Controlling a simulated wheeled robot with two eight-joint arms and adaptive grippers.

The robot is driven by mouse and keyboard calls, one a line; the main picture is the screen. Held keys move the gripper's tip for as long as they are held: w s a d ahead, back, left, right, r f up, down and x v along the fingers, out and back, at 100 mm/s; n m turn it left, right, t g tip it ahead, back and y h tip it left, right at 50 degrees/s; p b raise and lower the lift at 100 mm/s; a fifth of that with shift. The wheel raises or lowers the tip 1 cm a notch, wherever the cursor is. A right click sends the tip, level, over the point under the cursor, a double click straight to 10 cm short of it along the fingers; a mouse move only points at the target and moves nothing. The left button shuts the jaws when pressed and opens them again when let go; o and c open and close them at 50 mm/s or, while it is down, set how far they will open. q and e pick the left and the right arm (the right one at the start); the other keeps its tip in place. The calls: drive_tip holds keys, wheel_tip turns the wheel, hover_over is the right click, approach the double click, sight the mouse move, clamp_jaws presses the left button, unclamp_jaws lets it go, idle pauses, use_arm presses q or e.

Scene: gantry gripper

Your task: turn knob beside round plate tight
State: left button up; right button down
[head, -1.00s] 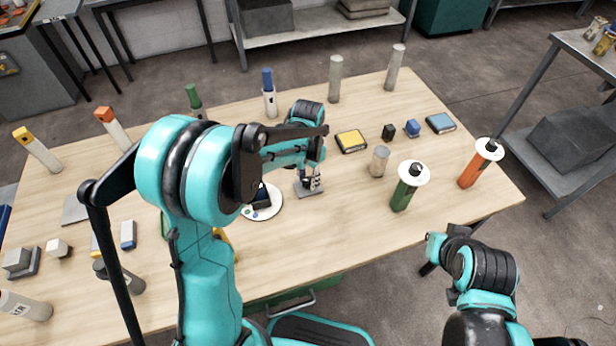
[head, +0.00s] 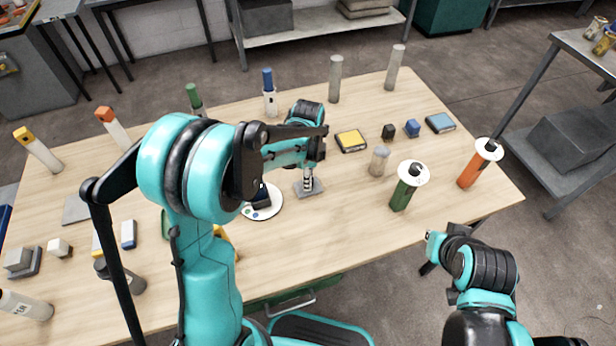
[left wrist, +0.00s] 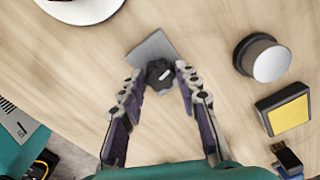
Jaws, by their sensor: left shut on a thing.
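The dark lobed knob (left wrist: 159,74) with a light mark on top stands on a small grey base plate (left wrist: 150,46) in the left wrist view. My left gripper (left wrist: 158,80) is shut on the knob, with one finger on each side. In the head view my left gripper (head: 309,181) points down over the grey base (head: 317,190) and hides the knob. The white round plate (head: 274,211) lies just left of it, with small dark things on it. My right arm is at the lower right; its gripper (head: 436,247) shows too poorly to judge.
A yellow-topped block (head: 351,141), a grey cylinder (head: 378,161) and a green cylinder with a white disc (head: 404,190) stand to the right. Several tall capped cylinders stand along the back. Bare wood lies in front of the base.

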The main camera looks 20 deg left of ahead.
use_arm(q)
drive_tip(key=shift+m, duration=0.9)
drive_tip(key=shift+o, duration=0.2)
drive_tip(key=shift+c, duration=0.2)
drive_tip(key=o, duration=1.2)
drive_tip(key=shift+c, duration=0.2)
drive_tip(key=shift+r, duration=0.1)
wheel_tip(320, 180, up, 12)
